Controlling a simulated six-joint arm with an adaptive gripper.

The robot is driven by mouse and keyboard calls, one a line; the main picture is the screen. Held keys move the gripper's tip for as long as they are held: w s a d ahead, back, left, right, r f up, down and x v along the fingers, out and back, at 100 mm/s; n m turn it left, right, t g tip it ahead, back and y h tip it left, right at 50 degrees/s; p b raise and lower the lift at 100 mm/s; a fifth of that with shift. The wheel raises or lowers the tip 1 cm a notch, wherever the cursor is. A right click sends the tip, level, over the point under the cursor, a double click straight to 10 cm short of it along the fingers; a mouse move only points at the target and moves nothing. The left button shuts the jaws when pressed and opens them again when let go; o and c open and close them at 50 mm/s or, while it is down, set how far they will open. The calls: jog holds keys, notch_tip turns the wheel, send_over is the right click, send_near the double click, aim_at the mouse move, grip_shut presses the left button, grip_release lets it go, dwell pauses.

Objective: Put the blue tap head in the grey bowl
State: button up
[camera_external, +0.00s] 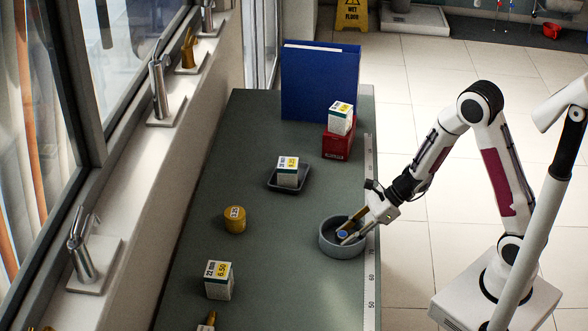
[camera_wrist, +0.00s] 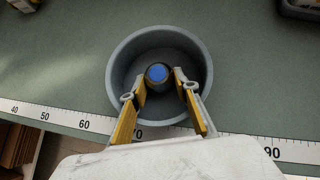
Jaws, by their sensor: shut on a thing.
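The blue tap head (camera_wrist: 158,73) has a round blue top and a dark body. It is between the fingertips of my gripper (camera_wrist: 160,82), which is shut on it. In the wrist view it appears within the rim of the grey bowl (camera_wrist: 119,67). In the external view the tap head (camera_external: 342,234) shows as a small blue spot inside the bowl (camera_external: 341,250), with my gripper (camera_external: 347,232) reaching in from the right. I cannot tell whether the tap head touches the bowl's floor.
A measuring strip (camera_external: 371,200) runs along the bench's right edge beside the bowl. A yellow tin (camera_external: 235,220), a dark tray (camera_external: 274,184) with a box, and a white box (camera_external: 219,282) stand to the left. A red box (camera_external: 337,145) and blue folder (camera_external: 320,85) stand behind.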

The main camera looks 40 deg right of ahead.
jog(key=shift+s+d+f, duration=0.1)
jog(key=shift+s+f, duration=0.05)
jog(key=shift+f, duration=0.25)
jog(key=shift+s+f, duration=0.15)
jog(key=shift+f, duration=0.2)
jog(key=o, duration=0.9)
jog(key=shift+r, duration=0.6)
jog(key=shift+w+v, duration=0.2)
jog(key=shift+v, duration=5.75)
jog(key=shift+r, duration=0.2)
